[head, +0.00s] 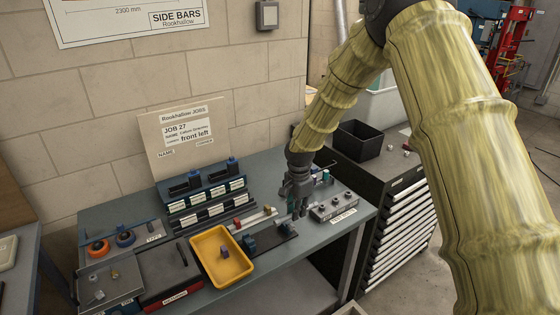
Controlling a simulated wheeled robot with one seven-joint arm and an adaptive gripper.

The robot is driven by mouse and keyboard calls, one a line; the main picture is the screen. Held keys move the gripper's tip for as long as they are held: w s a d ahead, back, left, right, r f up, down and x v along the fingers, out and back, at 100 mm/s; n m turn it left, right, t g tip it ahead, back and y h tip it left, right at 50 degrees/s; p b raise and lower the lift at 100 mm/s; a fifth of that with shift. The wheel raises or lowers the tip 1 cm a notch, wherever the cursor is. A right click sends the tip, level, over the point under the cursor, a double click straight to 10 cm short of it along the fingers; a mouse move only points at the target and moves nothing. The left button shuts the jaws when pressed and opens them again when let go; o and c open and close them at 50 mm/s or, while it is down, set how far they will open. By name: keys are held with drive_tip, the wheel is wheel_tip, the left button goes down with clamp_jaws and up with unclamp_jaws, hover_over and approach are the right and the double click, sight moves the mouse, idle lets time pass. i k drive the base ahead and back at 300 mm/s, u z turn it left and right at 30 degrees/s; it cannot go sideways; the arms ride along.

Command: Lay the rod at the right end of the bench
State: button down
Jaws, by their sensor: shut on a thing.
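My gripper (298,208) is over the right part of the bench (345,228), fingers pointing down, just left of a grey block with round knobs. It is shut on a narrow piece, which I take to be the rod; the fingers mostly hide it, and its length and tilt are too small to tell. I cannot tell whether it touches the bench. The bench's right end lies just beyond the knobbed block (334,206), with a narrow bare strip there.
A yellow tray (222,256) with a small part inside stands left of my gripper. A dark fixture (268,238) lies between. Labelled racks (205,199) and a job board (185,140) stand behind. A drawer cabinet (400,200) with a black bin (360,139) is at the right.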

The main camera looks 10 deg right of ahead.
sight(278, 181)
drive_tip(key=z, duration=0.05)
drive_tip(key=i, duration=1.2)
drive_tip(key=u, duration=0.1)
